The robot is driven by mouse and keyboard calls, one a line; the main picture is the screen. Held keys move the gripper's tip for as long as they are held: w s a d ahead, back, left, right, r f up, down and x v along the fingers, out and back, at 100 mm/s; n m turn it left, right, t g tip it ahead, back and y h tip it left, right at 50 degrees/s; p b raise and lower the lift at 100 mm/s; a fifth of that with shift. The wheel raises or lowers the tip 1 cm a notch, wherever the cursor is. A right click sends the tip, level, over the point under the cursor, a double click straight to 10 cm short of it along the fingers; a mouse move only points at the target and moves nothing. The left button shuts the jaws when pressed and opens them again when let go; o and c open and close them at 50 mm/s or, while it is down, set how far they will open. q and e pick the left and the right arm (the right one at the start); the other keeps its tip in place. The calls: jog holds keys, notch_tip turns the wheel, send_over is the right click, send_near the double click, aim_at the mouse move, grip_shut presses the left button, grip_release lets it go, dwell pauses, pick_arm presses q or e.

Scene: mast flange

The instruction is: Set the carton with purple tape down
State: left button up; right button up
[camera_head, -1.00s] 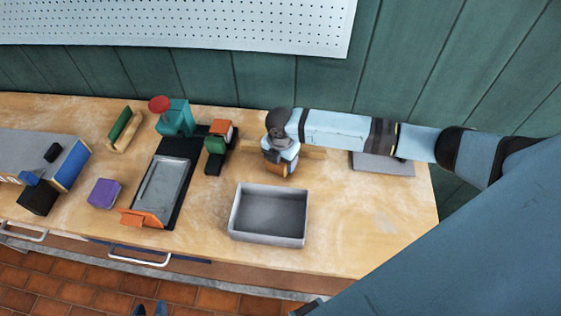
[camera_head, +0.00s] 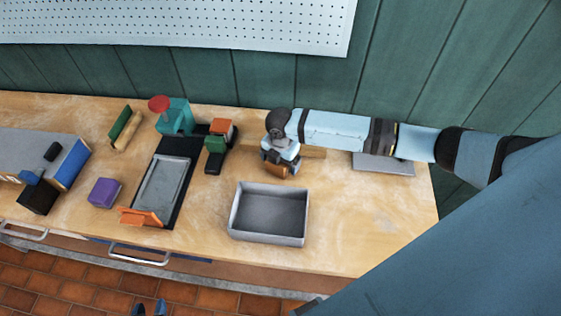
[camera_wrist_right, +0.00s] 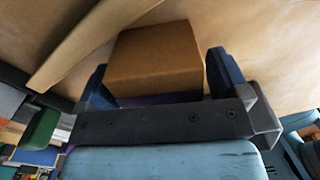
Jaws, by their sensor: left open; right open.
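The brown carton (camera_wrist_right: 155,57) stands between the two blue fingers of my right gripper (camera_wrist_right: 162,80) in the right wrist view. A strip of purple tape (camera_wrist_right: 160,98) shows along its lower edge there, partly hidden by the gripper body. The fingers are open around the carton. In the head view the carton (camera_head: 276,170) is a small brown patch on the wooden bench, mostly covered by my right gripper (camera_head: 281,160).
A grey open bin (camera_head: 268,238) stands just in front of the carton. A wooden strip (camera_head: 313,152) lies behind it. Left are a green-and-black object (camera_head: 215,147), a dark tray (camera_head: 165,185) and a purple block (camera_head: 104,192). A grey plate (camera_head: 383,163) lies under my right arm. The bench's right front is clear.

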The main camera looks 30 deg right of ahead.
notch_tip(320, 180, up, 11)
jog(key=shift+r, duration=0.2)
dwell(0.6)
